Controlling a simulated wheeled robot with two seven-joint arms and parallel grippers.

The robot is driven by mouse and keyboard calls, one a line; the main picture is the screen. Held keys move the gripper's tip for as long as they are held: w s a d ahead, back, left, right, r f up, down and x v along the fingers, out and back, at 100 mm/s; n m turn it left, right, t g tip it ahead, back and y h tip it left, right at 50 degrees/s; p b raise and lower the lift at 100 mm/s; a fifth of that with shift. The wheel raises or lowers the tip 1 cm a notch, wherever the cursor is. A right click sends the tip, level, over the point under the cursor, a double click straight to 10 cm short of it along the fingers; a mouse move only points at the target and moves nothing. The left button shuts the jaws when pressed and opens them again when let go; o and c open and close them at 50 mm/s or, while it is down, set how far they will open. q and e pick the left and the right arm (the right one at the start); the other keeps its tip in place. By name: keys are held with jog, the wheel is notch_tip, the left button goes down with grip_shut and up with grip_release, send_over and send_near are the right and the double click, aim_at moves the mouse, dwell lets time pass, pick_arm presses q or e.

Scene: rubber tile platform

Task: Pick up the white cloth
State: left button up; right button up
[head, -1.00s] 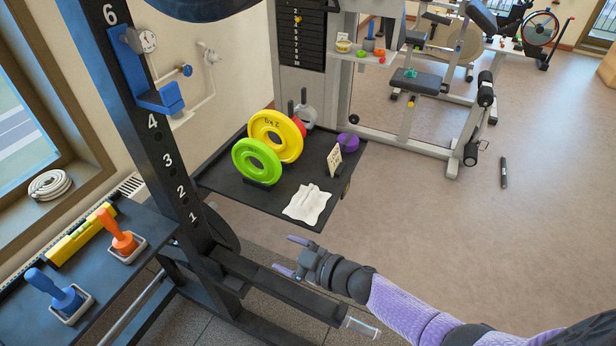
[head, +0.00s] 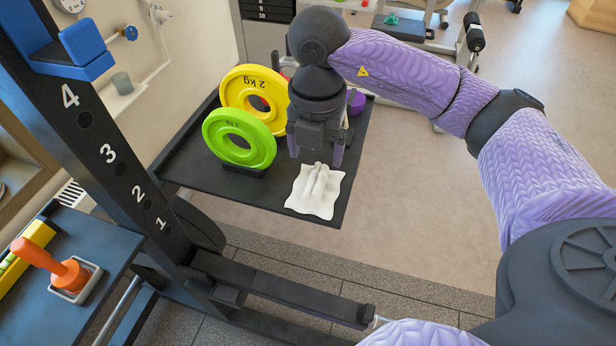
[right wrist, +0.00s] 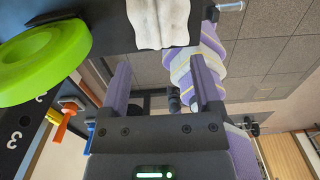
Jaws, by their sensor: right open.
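The white cloth (head: 328,203) lies on the black shelf tray (head: 215,178), near its front right corner, with a raised fold along its middle. My right gripper (head: 316,150) points down above the tray, just behind the cloth in the head view. Its two purple fingers are apart with nothing between them. In the right wrist view the cloth (right wrist: 158,22) shows at the top, beyond the open fingertips (right wrist: 160,62). My left gripper is not in view.
A green plate (head: 240,138) and a yellow 2 kg plate (head: 240,88) stand upright left of the gripper. A purple object (head: 357,102) is partly hidden behind it. A black numbered post (head: 110,150) stands at left. Open floor lies right of the tray.

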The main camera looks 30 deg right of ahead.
aim_at(315, 180)
jog(key=f+b, duration=0.1)
jog(key=f, duration=0.2)
jog(key=f+b, duration=0.1)
jog(key=f, duration=0.2)
jog(key=shift+w+d+f, duration=0.1)
jog(key=shift+d+f, duration=0.1)
jog(key=shift+f, duration=0.2)
jog(key=shift+f+b, duration=0.3)
jog(key=shift+r, duration=0.15)
jog(key=c, duration=0.7)
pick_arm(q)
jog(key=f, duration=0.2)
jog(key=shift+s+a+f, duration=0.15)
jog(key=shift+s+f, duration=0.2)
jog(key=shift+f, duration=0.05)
pick_arm(e)
grip_shut()
